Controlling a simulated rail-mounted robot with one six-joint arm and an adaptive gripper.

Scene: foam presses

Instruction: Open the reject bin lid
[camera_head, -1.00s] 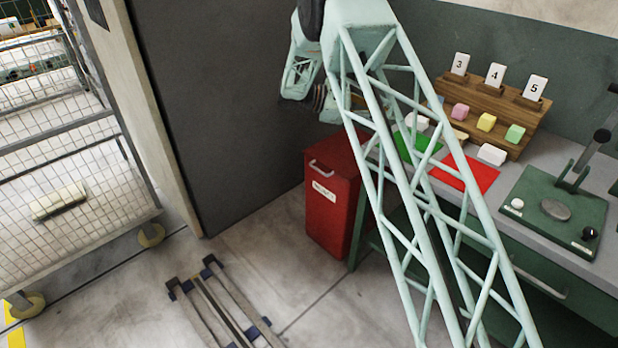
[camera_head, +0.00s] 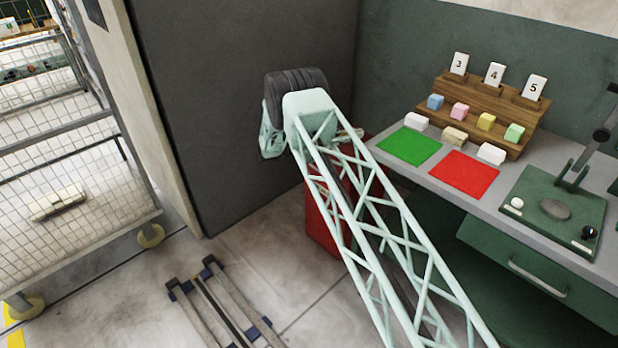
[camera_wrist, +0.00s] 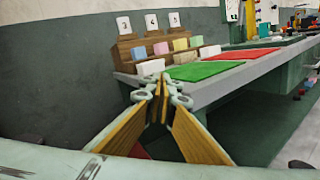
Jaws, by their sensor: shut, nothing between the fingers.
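The red reject bin (camera_head: 320,228) stands on the floor at the left end of the workbench in the head view. My arm crosses in front of it and hides most of its lid, its handle and its label. I cannot tell from this view whether the lid is fully down. In the wrist view, my gripper (camera_wrist: 159,92) is shut and empty, its fingers meeting in front of the bench end. A small dark red patch (camera_wrist: 139,152) shows between the fingers low in the wrist view and looks like part of the bin.
The bench holds a green mat (camera_head: 409,146), a red mat (camera_head: 464,174), a wooden rack (camera_head: 500,99) with coloured blocks, and a green press (camera_head: 540,225). A dark panel (camera_head: 245,150) stands behind my arm. A low pallet-like frame (camera_head: 215,305) lies on the floor.

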